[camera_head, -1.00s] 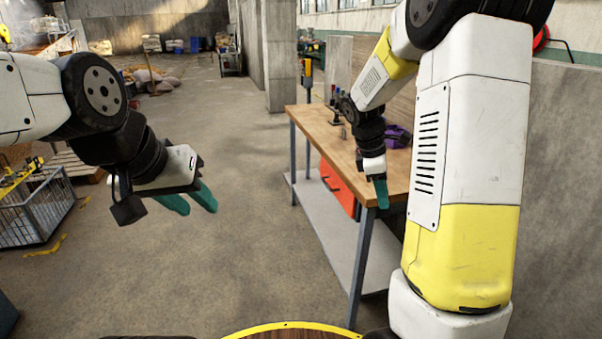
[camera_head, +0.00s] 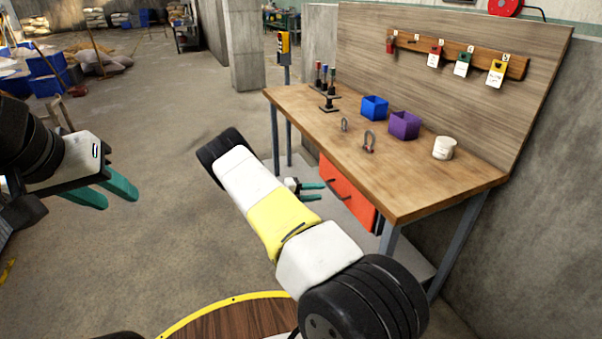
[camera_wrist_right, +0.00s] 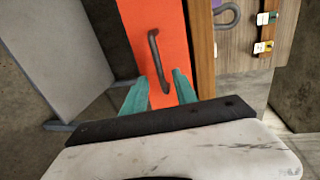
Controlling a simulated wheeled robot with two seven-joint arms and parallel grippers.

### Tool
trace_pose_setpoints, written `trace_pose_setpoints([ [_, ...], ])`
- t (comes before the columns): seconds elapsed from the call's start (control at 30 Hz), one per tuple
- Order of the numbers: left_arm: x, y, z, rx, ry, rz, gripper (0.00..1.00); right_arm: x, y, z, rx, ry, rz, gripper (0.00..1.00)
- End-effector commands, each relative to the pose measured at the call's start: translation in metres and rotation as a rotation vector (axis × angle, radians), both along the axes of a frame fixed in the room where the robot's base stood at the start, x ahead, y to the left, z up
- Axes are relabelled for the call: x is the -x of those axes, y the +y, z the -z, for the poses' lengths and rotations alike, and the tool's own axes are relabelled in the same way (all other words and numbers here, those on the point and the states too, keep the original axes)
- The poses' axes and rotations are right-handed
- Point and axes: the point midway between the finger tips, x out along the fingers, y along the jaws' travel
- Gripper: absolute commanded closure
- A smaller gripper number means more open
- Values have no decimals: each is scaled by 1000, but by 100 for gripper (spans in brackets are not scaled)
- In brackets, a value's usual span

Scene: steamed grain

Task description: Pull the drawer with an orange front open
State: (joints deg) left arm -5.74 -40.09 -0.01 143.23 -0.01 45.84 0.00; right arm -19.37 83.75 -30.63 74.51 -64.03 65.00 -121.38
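The orange drawer front (camera_head: 347,192) is under the tabletop, at its near long side, and looks shut. Its dark bar handle (camera_wrist_right: 158,62) stands upright in the right wrist view, on the orange face (camera_wrist_right: 178,25). My right gripper (camera_head: 318,191) is low beside the bench, facing the drawer front. Its teal fingers are apart and empty. In the right wrist view the handle lies ahead of and between the fingertips (camera_wrist_right: 158,82); contact is not visible. My left gripper (camera_head: 118,194) is open and empty at the left, far from the bench.
The wooden workbench (camera_head: 420,185) carries a blue bin (camera_head: 374,107), a purple bin (camera_head: 404,125), a white tub (camera_head: 444,148) and metal shackles (camera_head: 369,141). A bench leg (camera_head: 389,240) stands near the drawer.

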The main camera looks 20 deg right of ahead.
Motion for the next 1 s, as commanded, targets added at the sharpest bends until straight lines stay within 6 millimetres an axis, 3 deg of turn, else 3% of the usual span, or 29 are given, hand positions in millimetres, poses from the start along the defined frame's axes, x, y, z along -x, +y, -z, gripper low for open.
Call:
trace_pose_setpoints([
  [0.17,0,0,0,0,0,0,64,-2,-12,5,13,18,-12,66],
  [0.53,0,0,0,0,0,0,64,-6,-66,17,11,16,-10,66],
  [0.93,0,0,0,0,0,0,64,-7,-76,18,9,14,-11,66],
  [1.0,0,0,0,0,0,0,64,-7,-76,18,9,14,-11,77],
])
